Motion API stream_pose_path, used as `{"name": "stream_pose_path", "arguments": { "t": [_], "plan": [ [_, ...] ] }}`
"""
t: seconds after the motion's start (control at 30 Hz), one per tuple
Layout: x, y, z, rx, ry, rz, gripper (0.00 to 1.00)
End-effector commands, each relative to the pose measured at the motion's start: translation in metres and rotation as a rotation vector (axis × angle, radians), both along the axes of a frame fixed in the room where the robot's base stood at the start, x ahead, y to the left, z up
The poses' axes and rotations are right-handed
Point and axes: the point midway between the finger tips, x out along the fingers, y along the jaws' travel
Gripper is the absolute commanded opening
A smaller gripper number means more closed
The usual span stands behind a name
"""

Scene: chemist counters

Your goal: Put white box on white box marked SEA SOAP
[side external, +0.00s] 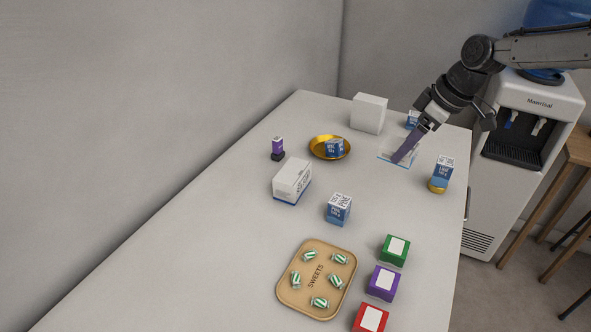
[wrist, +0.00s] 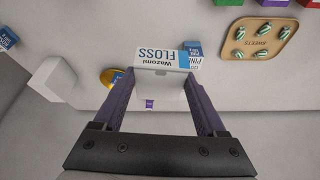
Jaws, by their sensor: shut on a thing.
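My gripper (side external: 401,158) is at the far right of the counter in the side view. It is shut on a white box (side external: 384,154) with thin blue edges, which blends into the pale counter there. In the wrist view the held white box (wrist: 155,53) is lettered Wazomi FLOSS and sits between the purple fingers. Whether it touches the counter is unclear. Another white box (side external: 289,182) with a blue lower edge and small print stands left of middle; its print is too small to read. A plain white block (side external: 369,113) stands at the back.
A gold dish (side external: 316,149) holds a blue box. Blue-and-white boxes stand near the middle (side external: 338,210) and at the right edge (side external: 444,168). A purple item (side external: 277,146) stands left of the dish. A sweets tray (side external: 290,305) and green, purple and red boxes are in front.

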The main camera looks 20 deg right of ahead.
Motion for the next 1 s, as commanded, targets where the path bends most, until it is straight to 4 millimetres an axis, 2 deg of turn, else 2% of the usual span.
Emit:
{"name": "stream_pose_path", "arguments": {
  "t": [0.03,0.1,0.2,0.33,0.47,0.57,1.0],
  "plan": [
    [0.005,0.024,0.009,0.0,-0.004,0.002,0.2],
    [0.009,0.051,0.019,0.0,-0.004,0.005,0.2],
    [0.009,0.087,0.029,0.001,-0.002,0.037,0.2],
    [0.004,0.122,0.034,0.001,0.001,0.102,0.2],
    [-0.001,0.14,0.032,0.001,0.002,0.137,0.2],
    [0.003,0.147,0.028,0.0,0.002,0.146,0.2],
    [0.071,0.18,-0.006,0.001,0.001,0.147,0.2]
  ]
}}
